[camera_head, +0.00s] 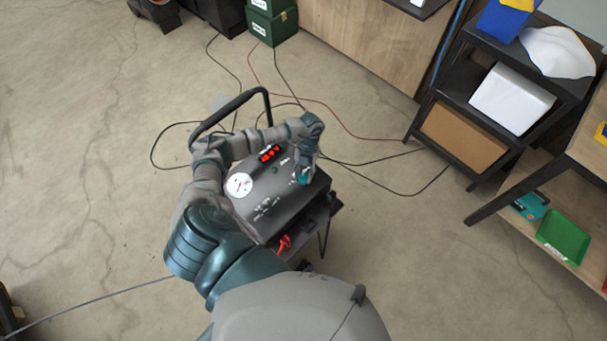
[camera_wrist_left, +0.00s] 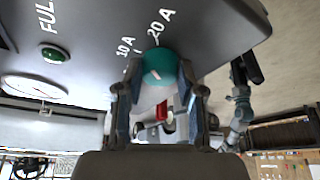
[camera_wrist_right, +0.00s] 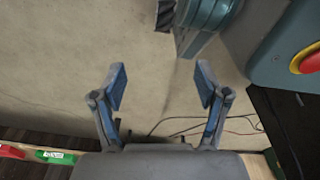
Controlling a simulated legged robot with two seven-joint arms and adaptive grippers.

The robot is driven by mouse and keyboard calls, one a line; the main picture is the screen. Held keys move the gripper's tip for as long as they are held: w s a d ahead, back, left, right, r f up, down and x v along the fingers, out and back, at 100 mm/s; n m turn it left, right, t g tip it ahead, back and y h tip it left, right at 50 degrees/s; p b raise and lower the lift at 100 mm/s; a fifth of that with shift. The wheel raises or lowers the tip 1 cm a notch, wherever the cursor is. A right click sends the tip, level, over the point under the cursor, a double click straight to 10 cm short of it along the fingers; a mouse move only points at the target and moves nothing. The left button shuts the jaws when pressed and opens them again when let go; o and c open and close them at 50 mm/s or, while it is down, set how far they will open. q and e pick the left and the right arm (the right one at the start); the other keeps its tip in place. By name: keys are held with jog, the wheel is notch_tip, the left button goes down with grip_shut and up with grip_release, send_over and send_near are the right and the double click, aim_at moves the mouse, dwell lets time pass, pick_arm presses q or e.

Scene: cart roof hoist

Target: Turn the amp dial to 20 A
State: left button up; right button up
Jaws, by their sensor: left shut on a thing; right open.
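My right gripper (camera_wrist_right: 162,86) is open and empty over floor.
A black cart handle (camera_head: 230,110) rises behind the charger, and cables lie on the floor around it. A dark shelf (camera_head: 470,120) with a white box stands right. Green boxes (camera_head: 271,24) stand at the back. The floor on the left is mostly clear.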

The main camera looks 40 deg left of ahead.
pick_arm(q)
jog(key=shift+s+d+f+m+y+b, duration=0.1)
jog(key=shift+m+y, duration=0.05)
jog(key=shift+m, duration=0.3)
jog(key=shift+s+a+f+m+y+b, duration=0.1)
jog(key=shift+m+y, duration=0.1)
jog(key=shift+m, duration=0.2)
jog(key=shift+d+m+y+b, duration=0.1)
jog(key=shift+m+y, duration=0.05)
jog(key=shift+m, duration=0.3)
pick_arm(e)
jog(key=shift+w+a+r, duration=0.1)
jog(key=shift+w+r, duration=0.4)
jog(key=shift+w, duration=0.25)
jog(key=shift+w+r, duration=0.1)
pick_arm(q)
jog(key=o, duration=1.1)
jog(key=shift+o, duration=0.2)
jog(key=shift+r, duration=0.15)
pick_arm(e)
jog(key=shift+a, duration=0.1)
pick_arm(q)
jog(key=shift+w+r, duration=0.2)
jog(key=v, duration=1.1)
jog(key=shift+w, duration=0.25)
jog(key=shift+r, duration=0.1)
